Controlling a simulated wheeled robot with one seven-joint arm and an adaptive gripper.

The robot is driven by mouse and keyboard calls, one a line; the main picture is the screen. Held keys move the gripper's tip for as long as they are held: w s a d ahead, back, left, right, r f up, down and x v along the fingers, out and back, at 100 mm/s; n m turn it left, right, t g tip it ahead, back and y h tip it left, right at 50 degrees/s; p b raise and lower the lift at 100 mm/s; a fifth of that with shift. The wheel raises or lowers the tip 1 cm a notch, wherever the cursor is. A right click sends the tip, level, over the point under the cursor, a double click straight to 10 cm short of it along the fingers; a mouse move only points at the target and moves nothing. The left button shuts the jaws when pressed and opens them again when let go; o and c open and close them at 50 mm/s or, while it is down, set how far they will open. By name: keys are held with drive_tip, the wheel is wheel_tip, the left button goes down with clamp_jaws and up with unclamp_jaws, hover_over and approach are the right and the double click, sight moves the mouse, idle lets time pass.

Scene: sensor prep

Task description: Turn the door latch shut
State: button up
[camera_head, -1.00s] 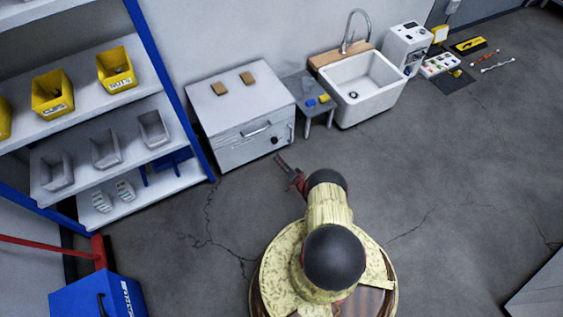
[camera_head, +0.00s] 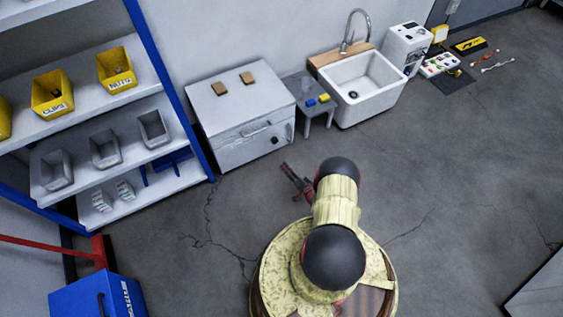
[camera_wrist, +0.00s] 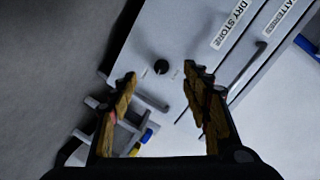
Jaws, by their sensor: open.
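The white cabinet (camera_head: 235,105) stands against the wall left of the sink. Its front carries a round black latch knob (camera_head: 275,140), right of centre. In the wrist view the knob (camera_wrist: 161,67) sits on a pale panel, with small marks on either side; its turn position cannot be told. My gripper (camera_head: 287,171) is in front of the cabinet, apart from it. In the wrist view my gripper (camera_wrist: 160,82) has its jaws spread wide, with nothing between them; the knob appears just beyond, between the fingertips. A bar handle (camera_wrist: 247,70) is right of the knob.
Labels reading "DRY STORE" (camera_wrist: 230,24) and "BATTERIES" are on the front. A small grey table (camera_head: 318,115) with blue and yellow items stands between the cabinet and the white sink (camera_head: 365,105). Shelving (camera_head: 100,110) is at left. Floor before the cabinet is clear.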

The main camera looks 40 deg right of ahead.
drive_tip(key=shift+v, duration=2.25)
